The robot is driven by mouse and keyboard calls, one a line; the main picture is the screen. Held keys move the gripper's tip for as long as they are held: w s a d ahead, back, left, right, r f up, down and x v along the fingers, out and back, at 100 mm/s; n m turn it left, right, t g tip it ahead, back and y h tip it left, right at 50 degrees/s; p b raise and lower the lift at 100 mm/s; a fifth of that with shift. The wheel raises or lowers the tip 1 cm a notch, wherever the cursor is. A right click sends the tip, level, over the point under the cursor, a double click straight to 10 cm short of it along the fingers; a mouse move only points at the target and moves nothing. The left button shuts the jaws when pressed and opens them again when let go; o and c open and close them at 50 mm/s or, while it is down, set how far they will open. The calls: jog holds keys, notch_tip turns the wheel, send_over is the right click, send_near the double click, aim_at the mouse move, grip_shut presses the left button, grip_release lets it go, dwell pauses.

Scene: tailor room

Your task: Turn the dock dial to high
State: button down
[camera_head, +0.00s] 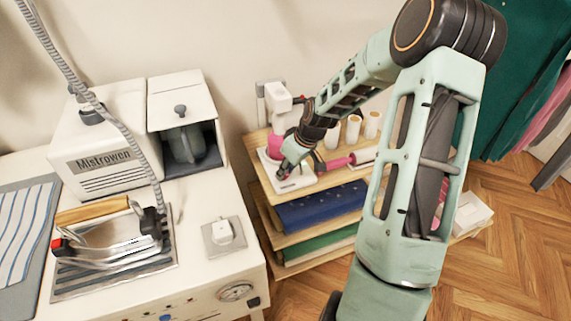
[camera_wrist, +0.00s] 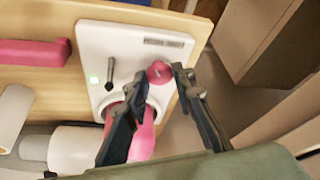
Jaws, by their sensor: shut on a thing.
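The white dock (camera_wrist: 100,40) fills the middle of the wrist view and carries a green light and a dark lever (camera_wrist: 111,73). Its small round pink dial (camera_wrist: 159,71) lies between the fingertips of my gripper (camera_wrist: 158,78), which is shut on it. Its setting cannot be read. In the head view the dock (camera_head: 293,184) stands on the top shelf, with my gripper (camera_head: 288,168) over it. The arm hides the dial there.
A pink-handled tool (camera_head: 335,163) lies right of the dock on the wooden shelf unit (camera_head: 258,170), near several white-and-brown spools (camera_head: 353,130). Left stand a steam station (camera_head: 100,150) and an iron (camera_head: 110,240). Wooden floor (camera_head: 500,260) is open at right.

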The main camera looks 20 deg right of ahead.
jog(key=shift+d+n+g+p, duration=0.1)
jog(key=shift+n+g+p, duration=0.2)
jog(key=shift+n+p, duration=0.4)
jog(key=shift+f+n+y, duration=0.1)
jog(key=shift+n+y, duration=0.2)
jog(key=c, duration=1.6)
grip_release()
jog(key=v, duration=1.2)
